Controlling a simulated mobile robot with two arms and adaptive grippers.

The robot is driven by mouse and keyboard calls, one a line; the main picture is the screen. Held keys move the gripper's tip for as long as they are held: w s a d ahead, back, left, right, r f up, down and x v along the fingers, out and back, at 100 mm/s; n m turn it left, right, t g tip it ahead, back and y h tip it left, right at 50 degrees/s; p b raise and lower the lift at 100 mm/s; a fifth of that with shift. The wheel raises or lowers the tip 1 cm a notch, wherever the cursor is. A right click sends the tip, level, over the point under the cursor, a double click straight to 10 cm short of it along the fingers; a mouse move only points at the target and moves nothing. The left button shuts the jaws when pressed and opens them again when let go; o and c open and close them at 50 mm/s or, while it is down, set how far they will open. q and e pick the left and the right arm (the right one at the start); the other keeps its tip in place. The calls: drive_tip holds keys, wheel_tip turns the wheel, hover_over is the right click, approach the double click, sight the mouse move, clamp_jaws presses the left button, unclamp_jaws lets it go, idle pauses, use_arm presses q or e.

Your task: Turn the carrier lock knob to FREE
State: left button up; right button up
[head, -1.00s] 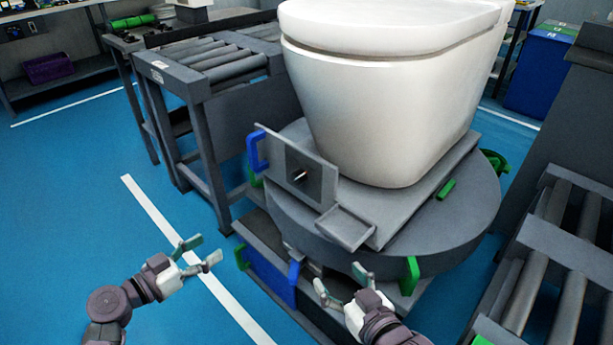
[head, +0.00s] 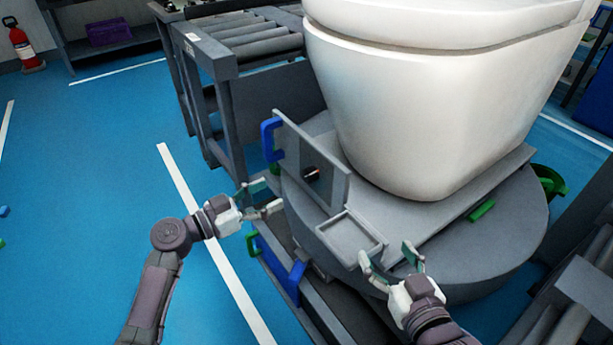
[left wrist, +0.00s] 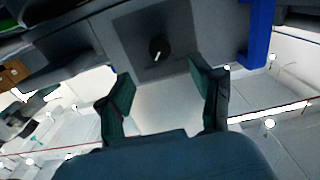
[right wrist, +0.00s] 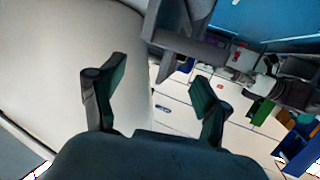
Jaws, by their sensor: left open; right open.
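The carrier lock knob (head: 311,174) is a small dark knob with a light pointer, on a grey upright plate (head: 335,187) at the front of the round carrier. It also shows in the left wrist view (left wrist: 158,50), beyond and above the fingers, its pale mark pointing down. No lettering is readable. My left gripper (head: 266,199) is open and empty, to the left of the plate and slightly below the knob. My right gripper (head: 390,262) is open and empty, by the small grey tray (head: 352,238) below the plate.
A white toilet (head: 430,110) stands on the grey round carrier (head: 480,250). A blue handle (head: 270,140) sits at the plate's left edge. A roller conveyor (head: 235,50) stands behind at left. Blue floor with a white line (head: 205,240) is free at left.

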sight(305, 178)
use_arm(q)
drive_tip(key=x, duration=0.9)
drive_tip(key=shift+w+d, duration=0.15)
drive_tip(key=shift+d, duration=0.05)
drive_tip(key=shift+w+d, duration=0.2)
drive_tip(key=shift+d, duration=0.15)
use_arm(e)
drive_tip(key=shift+w+a+r+t, duration=0.15)
drive_tip(key=shift+r+t, duration=0.2)
drive_tip(key=shift+r, duration=0.2)
drive_tip(key=shift+w+a+r+t, duration=0.1)
drive_tip(key=shift+w+r+t, duration=0.05)
drive_tip(key=shift+r+t, duration=0.3)
use_arm(q)
drive_tip(key=c, duration=1.1)
